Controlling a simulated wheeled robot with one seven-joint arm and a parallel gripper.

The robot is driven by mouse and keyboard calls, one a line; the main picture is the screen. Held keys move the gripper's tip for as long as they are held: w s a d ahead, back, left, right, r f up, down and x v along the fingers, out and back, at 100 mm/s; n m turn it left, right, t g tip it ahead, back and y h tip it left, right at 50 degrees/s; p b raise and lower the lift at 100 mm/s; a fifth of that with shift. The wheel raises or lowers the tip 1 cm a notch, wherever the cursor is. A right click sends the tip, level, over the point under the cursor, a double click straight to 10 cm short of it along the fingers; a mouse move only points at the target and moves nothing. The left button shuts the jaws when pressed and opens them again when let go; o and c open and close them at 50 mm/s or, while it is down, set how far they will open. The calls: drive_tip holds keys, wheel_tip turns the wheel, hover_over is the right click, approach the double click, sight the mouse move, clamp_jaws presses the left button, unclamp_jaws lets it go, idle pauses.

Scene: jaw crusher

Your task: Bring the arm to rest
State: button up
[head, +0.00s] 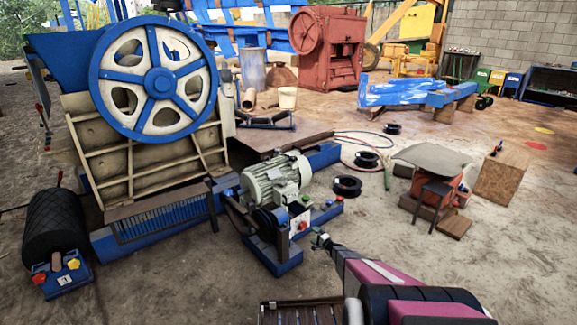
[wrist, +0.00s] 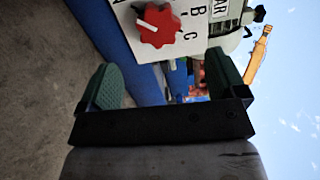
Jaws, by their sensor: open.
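My gripper (wrist: 162,74) is open and empty in the wrist view, with its two green-padded fingers spread apart. In the head view my gripper (head: 320,238) is small, at the end of my arm, which reaches in from the lower right. A red knob (wrist: 158,26) with a white mark sits on a white lettered panel (wrist: 133,14) just beyond the fingers in the wrist view. I see no contact between the knob and the fingers. In the head view the panel (head: 299,225) is on the blue motor frame, close to the left of my gripper.
The jaw crusher (head: 158,83) with its blue and white wheel stands at the left. The motor (head: 276,180) is behind the panel. The ground at the right is open.

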drive_tip(key=s+a+r+n+g, duration=0.4)
drive_tip(key=s+a+r+g, duration=0.2)
drive_tip(key=s+r, duration=0.65)
drive_tip(key=s+a+r+n+g, duration=0.5)
drive_tip(key=s+a+r, duration=0.1)
drive_tip(key=s+r, duration=0.6)
drive_tip(key=s+d+r+g+h, duration=0.1)
drive_tip(key=s+d+r+h, duration=0.1)
drive_tip(key=s+r, duration=0.4)
drive_tip(key=s+d+r+n+g+h, duration=0.1)
drive_tip(key=s+r+h, duration=0.4)
drive_tip(key=s, duration=0.5)
drive_tip(key=s+d+r+n+g+h, duration=0.1)
drive_tip(key=s+d+r+h, duration=0.2)
drive_tip(key=s+r, duration=0.4)
drive_tip(key=shift+s+d+r+h, duration=0.2)
drive_tip(key=shift+s+h, duration=0.2)
drive_tip(key=shift+s, duration=0.15)
